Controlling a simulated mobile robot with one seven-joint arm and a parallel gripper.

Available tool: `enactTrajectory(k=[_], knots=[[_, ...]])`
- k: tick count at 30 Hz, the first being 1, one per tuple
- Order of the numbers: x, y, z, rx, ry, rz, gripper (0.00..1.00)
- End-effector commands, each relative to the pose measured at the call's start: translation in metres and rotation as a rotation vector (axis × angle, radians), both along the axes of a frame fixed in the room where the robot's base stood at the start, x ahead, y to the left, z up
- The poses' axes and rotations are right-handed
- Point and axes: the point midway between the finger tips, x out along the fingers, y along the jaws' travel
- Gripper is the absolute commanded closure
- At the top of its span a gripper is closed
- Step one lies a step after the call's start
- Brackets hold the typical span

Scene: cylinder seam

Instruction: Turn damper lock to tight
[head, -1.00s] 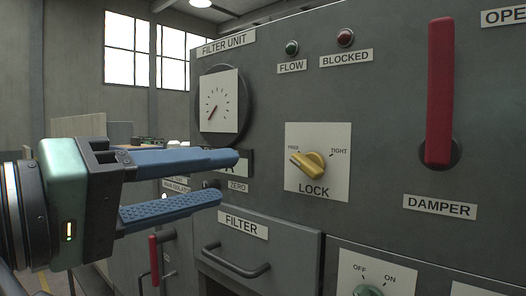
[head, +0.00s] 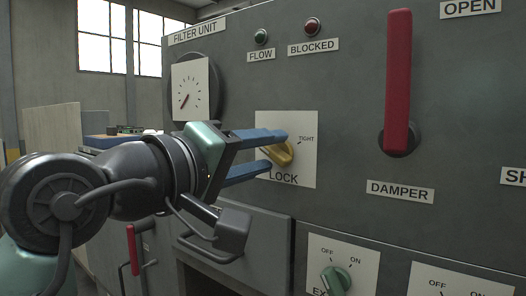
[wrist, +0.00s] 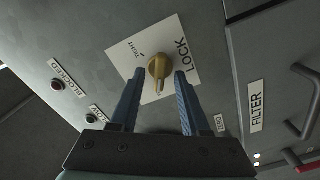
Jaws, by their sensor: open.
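The damper lock is a yellow knob (head: 283,153) on a white plate (head: 302,160) marked LOCK, with TIGHT at its upper right. The FREE label is hidden behind my gripper in the head view. My gripper (head: 279,150) is open, its blue fingers pointing at the plate from the left. In the wrist view, the knob (wrist: 159,68) shows between and just beyond the fingertips (wrist: 158,77), with a finger to each side. I cannot tell whether either finger touches it. The knob's pointer end is turned toward my gripper in the wrist view.
A red damper handle (head: 398,80) stands upright to the right of the lock. A filter drawer with a handle (head: 208,248) juts out below my arm. A green switch (head: 336,280) is below the lock. The panel between lock and damper is clear.

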Motion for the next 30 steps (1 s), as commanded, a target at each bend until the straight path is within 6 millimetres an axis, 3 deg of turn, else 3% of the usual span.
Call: enactTrajectory(k=[4,12,30], knots=[[-0.0002,-0.0001,-0.0001,0.0,0.0,0.0,0.54],[-0.0003,0.0001,-0.0001,0.0,0.0,0.0,1.0],[-0.0006,0.0001,-0.0007,0.062,-0.046,0.0,1.0]])
